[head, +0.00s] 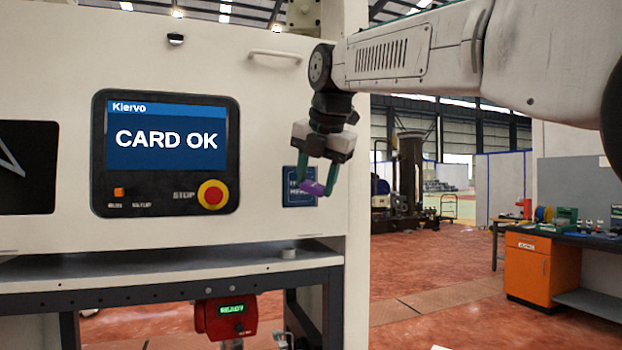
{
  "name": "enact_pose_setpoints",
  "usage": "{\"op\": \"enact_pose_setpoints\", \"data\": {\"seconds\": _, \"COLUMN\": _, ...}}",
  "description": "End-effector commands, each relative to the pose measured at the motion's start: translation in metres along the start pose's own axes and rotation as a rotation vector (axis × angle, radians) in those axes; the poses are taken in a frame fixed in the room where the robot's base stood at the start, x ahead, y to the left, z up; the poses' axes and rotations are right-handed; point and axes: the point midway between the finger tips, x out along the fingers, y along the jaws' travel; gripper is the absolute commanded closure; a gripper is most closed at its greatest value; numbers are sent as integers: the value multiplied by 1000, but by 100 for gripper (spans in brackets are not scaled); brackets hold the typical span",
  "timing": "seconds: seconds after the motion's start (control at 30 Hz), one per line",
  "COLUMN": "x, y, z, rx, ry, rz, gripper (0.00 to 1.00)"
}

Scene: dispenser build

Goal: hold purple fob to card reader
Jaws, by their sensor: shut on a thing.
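The purple fob (312,188) is held between the green fingers of my gripper (318,187), which is shut on it. The card reader (291,187) is a small dark blue panel on the white machine front. My gripper and the fob are in front of its right part and hide some of it. I cannot tell whether the fob touches the reader. The screen (166,138) to the left reads "CARD OK" under the name "Kiervo".
A red and yellow stop button (213,194) sits below the screen. A metal shelf (170,266) runs below the panel, with a red box (231,317) reading "READY" under it. A handle (273,56) is above. An orange cabinet workbench (527,268) stands at the right, with open floor between.

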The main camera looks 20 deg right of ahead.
Motion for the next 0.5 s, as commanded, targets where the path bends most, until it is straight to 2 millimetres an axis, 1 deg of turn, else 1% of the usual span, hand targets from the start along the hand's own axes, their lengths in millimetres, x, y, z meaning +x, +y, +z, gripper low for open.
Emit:
{"op": "enact_pose_setpoints", "data": {"seconds": 0.33, "x": -18, "y": -22, "z": -22, "rx": 0, "ry": -1, "rz": 2, "gripper": 81}}
{"op": "enact_pose_setpoints", "data": {"seconds": 0.5, "x": -22, "y": -28, "z": -28, "rx": 0, "ry": -1, "rz": 1, "gripper": 81}}
